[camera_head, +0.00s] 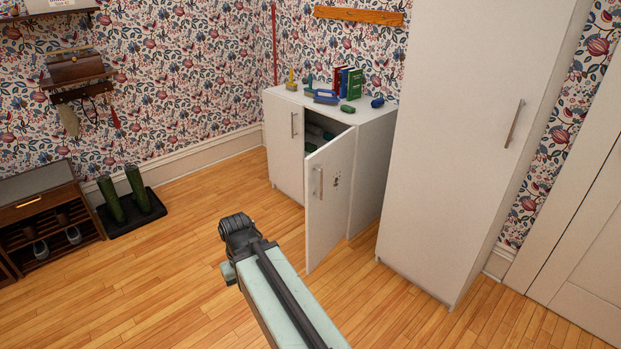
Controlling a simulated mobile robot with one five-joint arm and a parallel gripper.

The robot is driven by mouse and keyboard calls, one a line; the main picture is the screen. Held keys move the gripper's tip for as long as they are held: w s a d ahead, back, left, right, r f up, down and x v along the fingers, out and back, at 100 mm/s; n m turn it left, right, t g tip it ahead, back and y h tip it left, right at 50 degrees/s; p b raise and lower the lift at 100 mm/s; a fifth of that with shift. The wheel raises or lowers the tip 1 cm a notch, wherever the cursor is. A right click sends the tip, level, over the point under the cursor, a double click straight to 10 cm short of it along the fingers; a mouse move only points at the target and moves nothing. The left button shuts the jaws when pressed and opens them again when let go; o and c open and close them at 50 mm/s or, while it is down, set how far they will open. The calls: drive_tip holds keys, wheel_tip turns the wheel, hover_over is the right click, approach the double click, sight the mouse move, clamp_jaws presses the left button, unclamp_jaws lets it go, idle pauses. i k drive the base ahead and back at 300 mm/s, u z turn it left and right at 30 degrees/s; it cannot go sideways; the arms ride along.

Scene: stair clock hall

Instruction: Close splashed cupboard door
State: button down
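The low white cupboard (372,165) stands against the back wall. Its splashed door (329,200) is the right one of two; it stands open, swung out into the room. Dark splash marks and a vertical metal handle show on its face. The left door (284,144) is shut. Dark rolled or rounded items show in the gap above the open door. My arm reaches up from the bottom edge, left of and nearer than the open door. No gripper fingers show; they are hidden or out of frame.
A tall white cabinet (470,130) stands close on the right. Books (348,82) and several small blue, green and yellow items lie on the cupboard top. Green boots (125,195) on a black tray and a shoe rack (45,225) are left. Wood floor (190,215) between is clear.

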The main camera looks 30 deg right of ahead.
sight(328, 169)
drive_tip(key=u, duration=0.15)
drive_tip(key=i, duration=1.3)
drive_tip(key=u, duration=0.25)
